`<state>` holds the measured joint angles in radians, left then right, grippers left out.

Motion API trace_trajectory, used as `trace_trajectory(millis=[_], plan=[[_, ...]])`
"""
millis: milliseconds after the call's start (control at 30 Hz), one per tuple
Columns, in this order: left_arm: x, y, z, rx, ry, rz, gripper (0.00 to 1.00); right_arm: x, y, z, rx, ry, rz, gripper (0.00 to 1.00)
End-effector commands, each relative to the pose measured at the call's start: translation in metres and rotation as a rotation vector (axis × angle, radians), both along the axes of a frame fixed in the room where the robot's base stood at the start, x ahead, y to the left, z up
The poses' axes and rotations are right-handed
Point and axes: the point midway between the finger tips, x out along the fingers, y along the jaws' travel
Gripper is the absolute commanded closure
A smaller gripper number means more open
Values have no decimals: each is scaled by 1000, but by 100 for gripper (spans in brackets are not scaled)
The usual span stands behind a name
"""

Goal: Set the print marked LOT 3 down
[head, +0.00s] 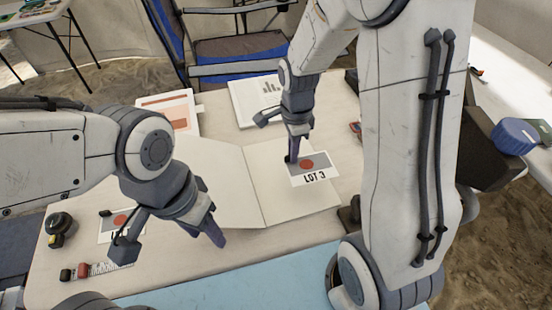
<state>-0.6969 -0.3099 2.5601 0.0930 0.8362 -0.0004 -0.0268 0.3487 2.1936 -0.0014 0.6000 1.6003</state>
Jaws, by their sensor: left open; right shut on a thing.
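The print marked LOT 3 (314,170) is a small card with a grey picture, a red spot and a white label strip. It shows over the right page of an open blank book (268,205). My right gripper (291,158) is shut on the print at its upper left edge. I cannot tell whether the print touches the page. My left gripper (172,242) is open and empty, over the table left of the book. Another print with a red spot (119,221) lies on the table, partly hidden by my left gripper.
A dark round tape-like object (60,229) and a small scale bar (100,269) lie at the table's left. A sheet with a red block (172,113) and a chart sheet (256,100) lie at the back. A blue mat (230,287) runs along the front.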

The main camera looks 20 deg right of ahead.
Motion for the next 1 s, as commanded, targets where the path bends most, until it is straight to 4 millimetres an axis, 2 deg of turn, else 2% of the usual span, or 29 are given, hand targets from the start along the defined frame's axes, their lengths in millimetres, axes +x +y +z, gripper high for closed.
trace_trajectory(millis=[133,333,467,700,1000], plan=[[0,0,1,0,0,0,50,29,20,-21,0,2,3,100],[0,0,2,0,0,0,50,53,36,-38,0,1,0,100],[0,0,2,0,0,0,50,57,39,-45,0,1,-2,100],[0,0,2,0,0,0,50,57,39,-78,0,2,-2,100],[0,0,2,0,0,0,50,57,39,-81,0,0,-2,100]])
